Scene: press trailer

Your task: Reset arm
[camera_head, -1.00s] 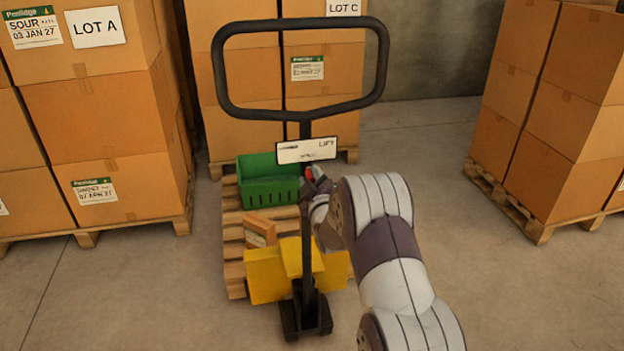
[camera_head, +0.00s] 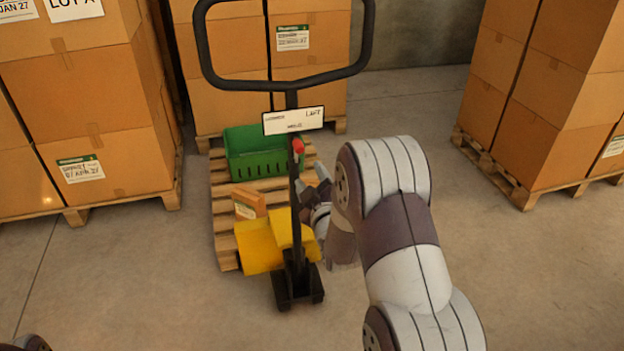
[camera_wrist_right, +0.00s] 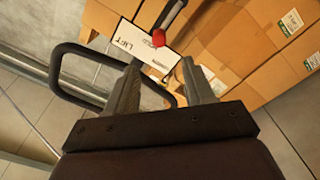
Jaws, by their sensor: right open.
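My right arm reaches in from the lower right in the head view. My right gripper (camera_head: 322,190) is beside the pallet jack's black shaft, to its right, and partly hidden behind my arm. In the right wrist view the gripper (camera_wrist_right: 158,82) is open with nothing between its fingers. The jack's red lever tip (camera_head: 298,146) is apart from the fingers, below the white LIFT sign (camera_head: 293,120). The red tip also shows beyond the fingertips in the wrist view (camera_wrist_right: 159,38). My left gripper is not in view; a dark piece shows at the lower left corner.
The jack has a black loop handle (camera_head: 366,40) and a yellow body (camera_head: 258,246). A wooden pallet (camera_head: 226,208) bears a green crate (camera_head: 262,163) and a small box (camera_head: 249,203). Stacked cartons stand left (camera_head: 80,90), behind and right (camera_head: 560,90). Floor at right is clear.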

